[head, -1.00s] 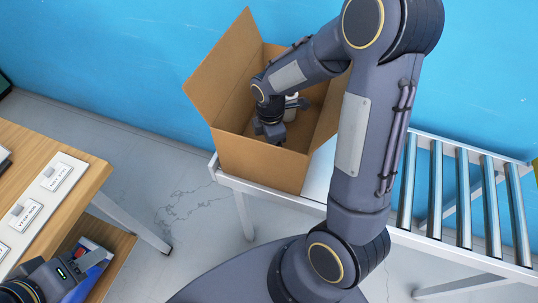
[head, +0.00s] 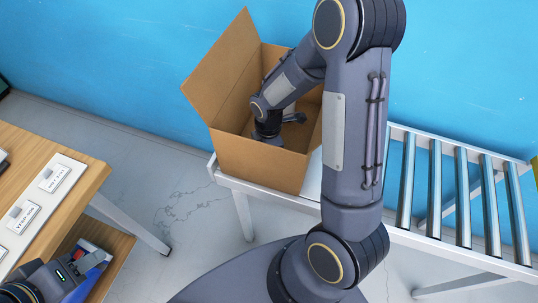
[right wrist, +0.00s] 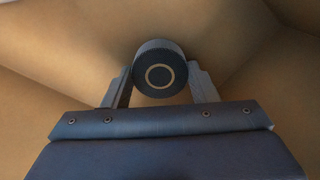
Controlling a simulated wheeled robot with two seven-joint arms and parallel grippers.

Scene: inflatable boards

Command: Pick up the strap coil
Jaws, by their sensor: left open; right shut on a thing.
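The strap coil (right wrist: 158,68) shows in the right wrist view as a dark, short round drum with a pale ring on its end face. My right gripper (right wrist: 160,82) is shut on it, one finger on each side. Brown cardboard surrounds them in that view. In the head view my right arm reaches down into the open cardboard box (head: 258,166); the box's front wall hides the fingertips and the coil. My left gripper (head: 88,264) is at the lower left, open, beside the wooden table; its fingertips are hard to make out.
The box stands with raised flaps on a white-framed stand, next to a roller conveyor (head: 450,190) on the right. A wooden table (head: 62,150) with labelled white cards stands at the left, with a lower shelf (head: 116,250). Grey floor lies between.

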